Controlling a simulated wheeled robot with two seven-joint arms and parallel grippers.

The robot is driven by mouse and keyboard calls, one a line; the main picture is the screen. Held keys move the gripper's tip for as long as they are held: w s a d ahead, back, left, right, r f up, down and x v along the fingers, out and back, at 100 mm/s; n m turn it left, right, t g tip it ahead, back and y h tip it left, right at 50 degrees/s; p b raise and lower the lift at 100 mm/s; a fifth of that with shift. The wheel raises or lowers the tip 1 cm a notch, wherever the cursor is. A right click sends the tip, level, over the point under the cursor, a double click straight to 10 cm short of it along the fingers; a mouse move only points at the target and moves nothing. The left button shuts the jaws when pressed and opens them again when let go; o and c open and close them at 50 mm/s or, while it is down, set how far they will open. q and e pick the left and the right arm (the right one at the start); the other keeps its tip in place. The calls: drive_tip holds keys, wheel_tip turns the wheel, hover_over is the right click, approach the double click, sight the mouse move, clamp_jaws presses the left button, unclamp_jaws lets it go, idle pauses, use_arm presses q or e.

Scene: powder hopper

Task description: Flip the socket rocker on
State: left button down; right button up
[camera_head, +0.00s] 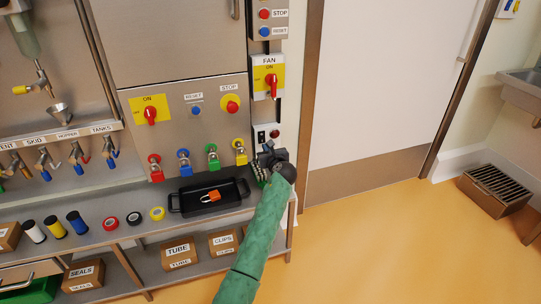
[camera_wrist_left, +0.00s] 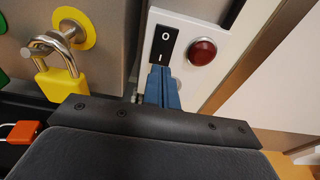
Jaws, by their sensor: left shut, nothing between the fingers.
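The socket rocker (camera_wrist_left: 163,40) is a black switch marked O at the top and I lower down, on a white plate. A dark red round lamp (camera_wrist_left: 202,51) sits to its right. In the head view the rocker (camera_head: 261,136) is small, above my left gripper (camera_head: 266,163). In the left wrist view the blue fingers of my left gripper (camera_wrist_left: 161,85) are shut together and empty. Their tips are just below the I end of the rocker; I cannot tell whether they touch it. Which way the rocker is tipped is unclear. My right gripper is not in view.
A yellow padlock (camera_wrist_left: 62,82) hangs left of the fingers, in a row of coloured padlocks. A black tray (camera_head: 222,204) with an orange padlock (camera_head: 211,196) stands on the shelf. The FAN switch (camera_head: 270,79) is above the rocker. The door (camera_head: 375,80) is to the right.

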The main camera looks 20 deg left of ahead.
sight(262, 137)
use_arm(q)
drive_tip(key=shift+x, duration=1.3)
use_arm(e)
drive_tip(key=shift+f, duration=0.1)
